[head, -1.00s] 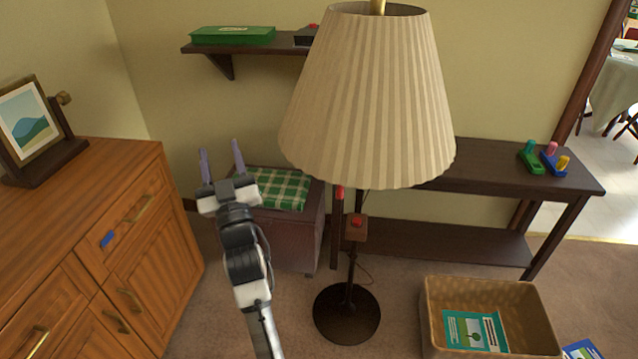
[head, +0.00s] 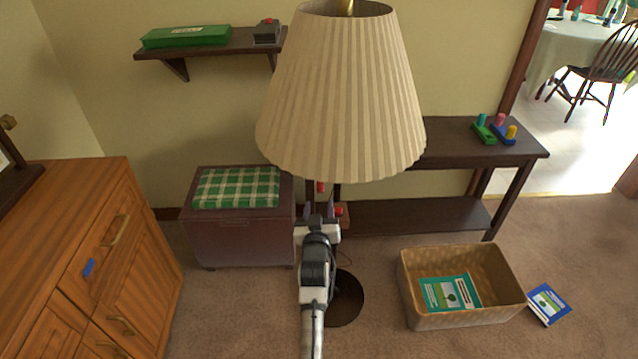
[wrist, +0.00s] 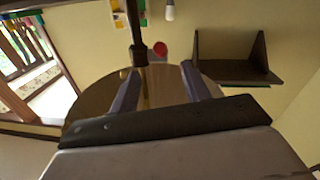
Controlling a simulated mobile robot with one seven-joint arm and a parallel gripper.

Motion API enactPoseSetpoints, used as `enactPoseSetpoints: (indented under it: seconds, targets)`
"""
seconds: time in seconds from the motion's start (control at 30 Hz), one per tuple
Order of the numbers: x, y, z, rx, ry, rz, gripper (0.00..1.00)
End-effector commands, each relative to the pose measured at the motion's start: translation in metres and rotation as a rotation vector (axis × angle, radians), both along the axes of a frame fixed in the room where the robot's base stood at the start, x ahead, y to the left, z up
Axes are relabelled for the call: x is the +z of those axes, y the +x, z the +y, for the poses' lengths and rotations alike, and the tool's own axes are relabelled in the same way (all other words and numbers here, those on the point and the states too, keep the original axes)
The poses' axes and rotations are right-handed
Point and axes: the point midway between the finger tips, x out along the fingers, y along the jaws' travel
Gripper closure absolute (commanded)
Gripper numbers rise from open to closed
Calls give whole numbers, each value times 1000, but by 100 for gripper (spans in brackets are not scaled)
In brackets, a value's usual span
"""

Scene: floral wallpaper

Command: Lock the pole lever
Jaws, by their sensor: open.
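The floor lamp has a pleated cream shade (head: 340,95) and a dark round base (head: 347,300). Just below the shade, a red-tipped part that looks like the pole lever (head: 320,186) shows; its lower part is hidden behind my gripper. A small block with a red button (head: 339,211) sits beside it on the pole. My gripper (head: 320,208) is open in front of the pole, its fingers pointing at these parts. In the wrist view, the dark pole (wrist: 137,45) and a round red piece (wrist: 160,48) lie just beyond the open fingers (wrist: 160,70). Contact cannot be told.
A wooden cabinet (head: 90,215) stands left, and a chest with a green checked cushion (head: 236,188) behind. A dark side table (head: 450,150) is at the back right. A basket (head: 460,255) and blue book (head: 548,304) lie on the floor at right.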

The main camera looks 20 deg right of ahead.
Motion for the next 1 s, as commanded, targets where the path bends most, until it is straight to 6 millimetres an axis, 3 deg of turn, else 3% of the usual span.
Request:
enactPoseSetpoints:
  seconds: [0.3, 0.5, 1.0]
  targets:
    - [3, 58, -23, 1, 1, -1, 53]
    - [2, 83, -32, 2, 0, -2, 53]
    - [1, 94, -37, 2, 1, -1, 53]
